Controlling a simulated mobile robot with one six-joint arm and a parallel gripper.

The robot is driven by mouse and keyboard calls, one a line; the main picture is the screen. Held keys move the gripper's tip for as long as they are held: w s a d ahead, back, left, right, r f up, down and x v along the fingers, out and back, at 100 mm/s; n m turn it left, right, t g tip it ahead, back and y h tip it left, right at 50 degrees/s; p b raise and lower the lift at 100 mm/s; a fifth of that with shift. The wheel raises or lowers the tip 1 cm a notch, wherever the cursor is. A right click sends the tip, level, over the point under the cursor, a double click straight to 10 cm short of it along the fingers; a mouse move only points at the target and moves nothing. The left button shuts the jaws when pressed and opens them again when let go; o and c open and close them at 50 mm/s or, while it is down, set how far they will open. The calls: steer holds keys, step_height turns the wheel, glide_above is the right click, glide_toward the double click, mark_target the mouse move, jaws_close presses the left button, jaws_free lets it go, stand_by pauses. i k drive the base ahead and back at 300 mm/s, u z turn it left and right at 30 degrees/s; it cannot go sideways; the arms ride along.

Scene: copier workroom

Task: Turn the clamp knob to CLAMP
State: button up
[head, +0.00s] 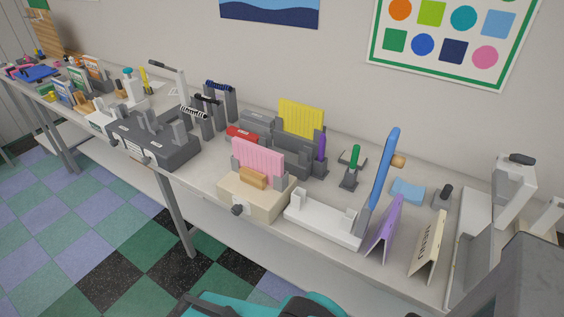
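A dark knob (237,209) sticks out from the front left of a cream box-shaped device (262,206) in the middle of the long table. A pink pad of sheets (258,158) stands upright in the device, with a tan wooden block (252,178) in front of it. No CLAMP marking is readable at this size, so the knob's setting cannot be told. A grey machine (160,146) further left also has small knobs or levers on its front. My gripper is not in view.
A white device with a raised blue lever (384,168) stands right of the cream box, beside a purple folded card (385,230) and a cream sign (428,246). Grey holders with yellow sheets (301,118) stand behind. A teal object (262,304) shows at the bottom edge. Floor (110,235) is clear at left.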

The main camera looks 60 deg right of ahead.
mark_target(237, 210)
steer(key=u, duration=1.1)
steer(key=k, duration=0.1)
steer(key=z, duration=2.75)
steer(key=k, duration=0.9)
steer(key=u, duration=0.15)
steer(key=i, duration=0.8)
steer(key=z, duration=0.05)
